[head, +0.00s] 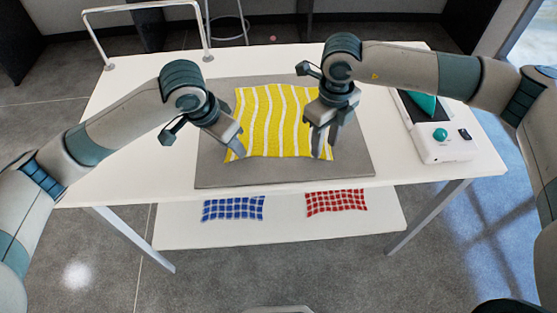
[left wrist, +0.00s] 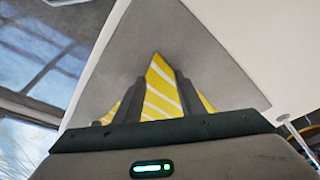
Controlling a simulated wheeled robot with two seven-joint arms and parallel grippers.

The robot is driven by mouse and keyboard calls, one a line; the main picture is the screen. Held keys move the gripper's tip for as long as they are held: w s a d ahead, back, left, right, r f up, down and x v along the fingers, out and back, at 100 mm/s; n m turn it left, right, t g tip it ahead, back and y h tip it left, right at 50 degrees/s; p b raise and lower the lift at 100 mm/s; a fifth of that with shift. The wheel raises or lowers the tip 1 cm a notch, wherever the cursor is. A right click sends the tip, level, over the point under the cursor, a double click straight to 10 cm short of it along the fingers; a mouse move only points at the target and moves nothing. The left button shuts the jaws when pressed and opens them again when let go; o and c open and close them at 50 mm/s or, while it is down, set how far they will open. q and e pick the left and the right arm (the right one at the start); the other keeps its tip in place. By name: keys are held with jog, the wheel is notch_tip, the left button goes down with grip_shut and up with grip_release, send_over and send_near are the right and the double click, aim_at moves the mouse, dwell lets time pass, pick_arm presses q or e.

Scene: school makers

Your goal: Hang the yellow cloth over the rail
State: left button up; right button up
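The yellow cloth (head: 270,120) with white wavy stripes lies spread flat on a grey mat (head: 215,175) on the white table. My left gripper (head: 238,150) is low at the cloth's front left corner. In the left wrist view, its two fingers (left wrist: 160,100) stand apart with the cloth's corner (left wrist: 160,75) showing between and beyond them. My right gripper (head: 325,153) points down at the cloth's front right corner, its fingers apart. Contact with the cloth is unclear at both corners. The white rail (head: 140,8) stands on two posts at the table's back left.
A white device (head: 445,150) with teal parts sits on the table's right side. A blue checked cloth (head: 233,208) and a red checked cloth (head: 336,203) lie on the lower shelf (head: 280,232). A stool (head: 228,25) stands behind.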

pick_arm(q)
jog(key=shift+f, duration=0.35)
pick_arm(e)
jog(key=shift+f, duration=0.35)
pick_arm(q)
jog(key=shift+f, duration=0.15)
pick_arm(e)
jog(key=shift+f, duration=0.15)
pick_arm(q)
jog(key=shift+c, duration=0.8)
pick_arm(e)
jog(key=shift+c, duration=0.8)
pick_arm(q)
grip_shut()
pick_arm(e)
grip_shut()
